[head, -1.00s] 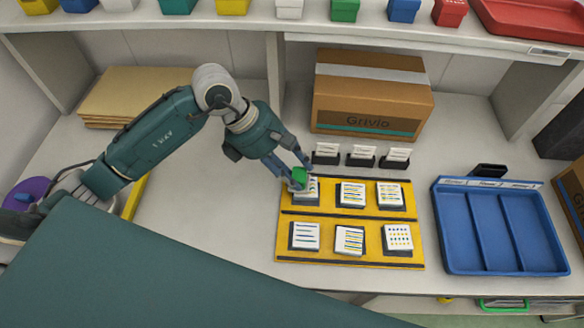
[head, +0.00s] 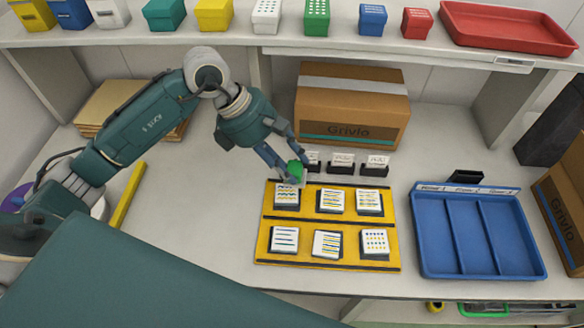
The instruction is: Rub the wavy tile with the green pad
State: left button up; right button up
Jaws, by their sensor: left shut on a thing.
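My left gripper (head: 296,173) is shut on the green pad (head: 297,170). The pad shows at the upper right edge of the top-left tile (head: 286,195) on the yellow board (head: 327,227). I cannot tell whether the pad touches that tile or is held above it. The top-left tile is white with coloured lines that look wavy, but they are too small to be sure. Two more tiles with lines or marks stand in the top row (head: 331,201) (head: 369,203), and several make up the rest on the bottom row. My right gripper is not in view.
Small card holders (head: 341,166) stand just behind the board. A cardboard box (head: 350,112) is behind them. A blue divided tray (head: 480,235) lies to the right. A yellow bar (head: 127,196) lies at the left. The table between bar and board is clear.

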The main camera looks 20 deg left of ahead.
pick_arm(q)
jog(key=shift+r+p, duration=0.3)
jog(key=shift+r, duration=0.75)
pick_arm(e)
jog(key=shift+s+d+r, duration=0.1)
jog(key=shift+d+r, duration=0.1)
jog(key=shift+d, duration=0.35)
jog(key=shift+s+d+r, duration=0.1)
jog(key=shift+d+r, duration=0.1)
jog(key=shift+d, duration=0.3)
pick_arm(q)
jog(key=shift+f, duration=0.1)
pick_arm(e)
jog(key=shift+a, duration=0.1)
